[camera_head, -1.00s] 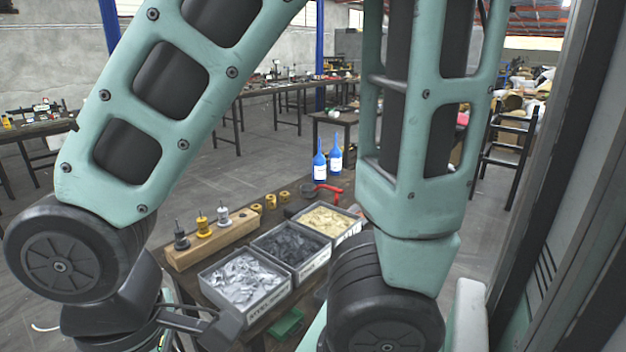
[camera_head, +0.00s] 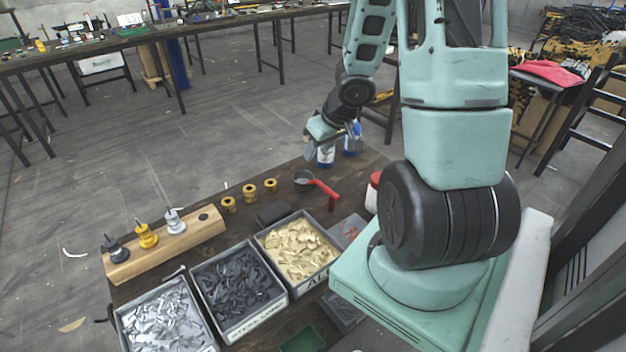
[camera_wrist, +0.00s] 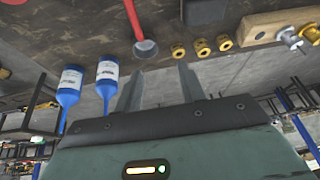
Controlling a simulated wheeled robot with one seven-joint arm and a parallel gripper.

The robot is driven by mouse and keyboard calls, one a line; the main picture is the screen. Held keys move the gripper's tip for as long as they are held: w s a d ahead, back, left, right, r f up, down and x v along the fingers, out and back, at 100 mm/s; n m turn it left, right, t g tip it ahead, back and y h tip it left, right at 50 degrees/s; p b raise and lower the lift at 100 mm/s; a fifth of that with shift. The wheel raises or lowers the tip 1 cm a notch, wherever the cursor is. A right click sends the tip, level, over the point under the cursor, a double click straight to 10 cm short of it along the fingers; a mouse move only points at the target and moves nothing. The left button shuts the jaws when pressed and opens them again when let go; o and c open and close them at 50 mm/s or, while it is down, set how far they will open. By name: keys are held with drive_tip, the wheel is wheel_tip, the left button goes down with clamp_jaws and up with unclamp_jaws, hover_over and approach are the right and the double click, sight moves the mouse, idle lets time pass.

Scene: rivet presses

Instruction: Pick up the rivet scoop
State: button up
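The rivet scoop has a red handle and a dark round bowl with a grey inside. In the head view the scoop (camera_head: 326,189) lies on the dark workbench (camera_head: 365,192), behind the bins. In the wrist view the scoop (camera_wrist: 144,47) lies beyond my fingertips, bowl towards me. My gripper (camera_wrist: 160,69) is open, with its two fingers apart and nothing between them. In the head view my gripper (camera_head: 330,148) is above the bench's far end, behind the scoop and apart from it. My gripper partly covers the blue bottles there.
Two blue bottles (camera_wrist: 70,85) (camera_wrist: 107,70) stand close to my gripper. Brass rings (camera_head: 249,192) sit left of the scoop. Bins of silver (camera_head: 119,318), dark (camera_head: 197,272) and gold rivets (camera_head: 262,241) stand in front. A wooden block (camera_head: 188,242) holds several tools.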

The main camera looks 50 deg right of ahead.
drive_tip(key=m+y, duration=0.1)
approach(321, 183)
drive_tip(key=b+x, duration=0.6)
drive_tip(key=b, duration=0.1)
drive_tip(key=shift+w+a+f, duration=0.1)
drive_tip(key=shift+w+f, duration=0.05)
drive_tip(key=shift+f, duration=0.2)
drive_tip(key=shift+d+b+x, duration=0.15)
drive_tip(key=shift+b+x, duration=0.95)
drive_tip(key=shift+x, duration=0.45)
drive_tip(key=shift+d+b+x, duration=0.1)
drive_tip(key=shift+b+x, duration=1)
drive_tip(key=shift+x, duration=0.5)
drive_tip(key=shift+r, duration=0.1)
clamp_jaws()
